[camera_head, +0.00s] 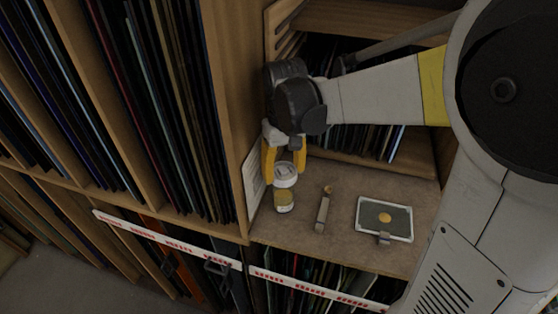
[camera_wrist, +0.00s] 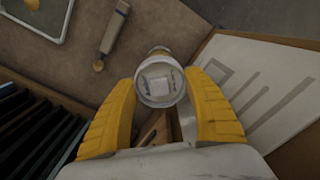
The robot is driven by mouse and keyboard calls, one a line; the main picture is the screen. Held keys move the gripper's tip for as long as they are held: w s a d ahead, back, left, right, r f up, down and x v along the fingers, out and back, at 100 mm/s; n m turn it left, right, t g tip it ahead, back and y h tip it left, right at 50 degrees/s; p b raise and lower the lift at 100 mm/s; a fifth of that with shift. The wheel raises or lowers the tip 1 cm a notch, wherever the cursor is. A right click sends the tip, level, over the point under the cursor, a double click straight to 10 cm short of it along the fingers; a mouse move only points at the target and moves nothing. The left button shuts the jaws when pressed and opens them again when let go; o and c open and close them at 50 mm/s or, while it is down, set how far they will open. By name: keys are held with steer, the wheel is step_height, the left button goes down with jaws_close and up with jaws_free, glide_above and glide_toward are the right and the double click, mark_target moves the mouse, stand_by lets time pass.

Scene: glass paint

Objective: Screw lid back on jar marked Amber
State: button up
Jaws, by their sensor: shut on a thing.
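A small jar (camera_head: 284,202) with a pale yellow label stands upright on the wooden shelf, near its left side. The label's writing is too small to read. A round white lid (camera_head: 285,171) is at the top of the jar, in line with it. I cannot tell whether it touches the rim. My gripper (camera_head: 284,162) points down from above, its yellow fingers on either side of the lid. In the wrist view the lid (camera_wrist: 160,82) sits between the two fingertips and hides most of the jar (camera_wrist: 158,50).
A flat tool (camera_head: 322,211) and a framed tray (camera_head: 385,219) with an amber patch lie to the right on the shelf. A white sheet with grey bars (camera_wrist: 262,85) stands close beside the gripper. Upright records fill the compartments around.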

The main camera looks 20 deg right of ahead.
steer(key=n, duration=0.5)
steer(key=shift+f+n, duration=0.2)
steer(key=shift+n, duration=0.2)
steer(key=n, duration=0.3)
steer(key=n+p, duration=0.1)
steer(key=n, duration=0.1)
steer(key=shift+f, duration=0.25)
step_height(320, 180, down, 2)
steer(key=shift+n+b, duration=0.6)
steer(key=shift+b, duration=0.25)
steer(key=shift+f+b, duration=0.65)
steer(key=shift+f, duration=0.05)
steer(key=shift+f+b, duration=0.9)
steer(key=shift+b, duration=0.25)
stand_by(0.4)
steer(key=m, duration=0.5)
steer(key=shift+b, duration=0.35)
steer(key=m, duration=0.5)
steer(key=shift+f+b, duration=0.1)
steer(key=shift+b, duration=0.25)
